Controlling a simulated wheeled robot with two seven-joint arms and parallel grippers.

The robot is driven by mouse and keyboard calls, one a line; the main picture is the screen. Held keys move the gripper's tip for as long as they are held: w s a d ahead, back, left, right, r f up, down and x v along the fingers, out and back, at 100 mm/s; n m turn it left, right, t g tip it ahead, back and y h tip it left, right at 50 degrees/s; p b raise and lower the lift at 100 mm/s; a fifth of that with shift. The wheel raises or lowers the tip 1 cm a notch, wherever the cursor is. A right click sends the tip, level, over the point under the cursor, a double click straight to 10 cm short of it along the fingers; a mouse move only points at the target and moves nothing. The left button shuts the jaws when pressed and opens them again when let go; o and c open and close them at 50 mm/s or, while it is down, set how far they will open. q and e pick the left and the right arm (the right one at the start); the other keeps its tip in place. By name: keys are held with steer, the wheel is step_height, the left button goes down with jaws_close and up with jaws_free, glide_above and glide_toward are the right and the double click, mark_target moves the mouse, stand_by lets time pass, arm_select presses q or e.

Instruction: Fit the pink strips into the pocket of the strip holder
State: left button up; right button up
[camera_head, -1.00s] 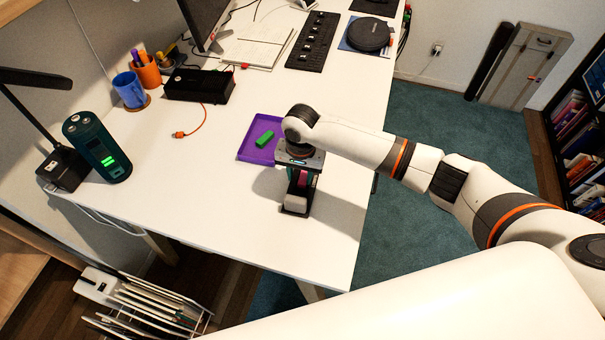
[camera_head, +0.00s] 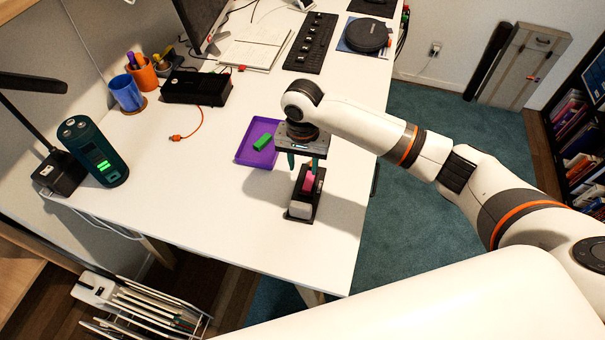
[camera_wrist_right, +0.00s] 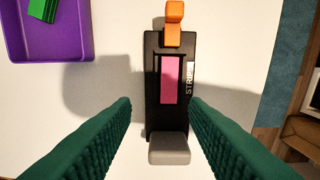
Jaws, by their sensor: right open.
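The strip holder (camera_head: 302,207) is a black block near the right edge of the white table. My right gripper (camera_head: 302,168) is above the holder, open and empty. Its green fingers (camera_wrist_right: 160,100) stand apart on both sides of the holder in the wrist view. My left gripper is not in view.
A purple tray (camera_head: 243,154) with a green block (camera_head: 262,142) lies left of the holder. A black box (camera_head: 196,87), a blue cup (camera_head: 127,92) and a dark green device (camera_head: 94,150) stand farther left. The table front is clear.

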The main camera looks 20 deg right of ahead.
step_height(320, 180, up, 5)
steer(key=shift+a+r, duration=0.1)
stand_by(0.7)
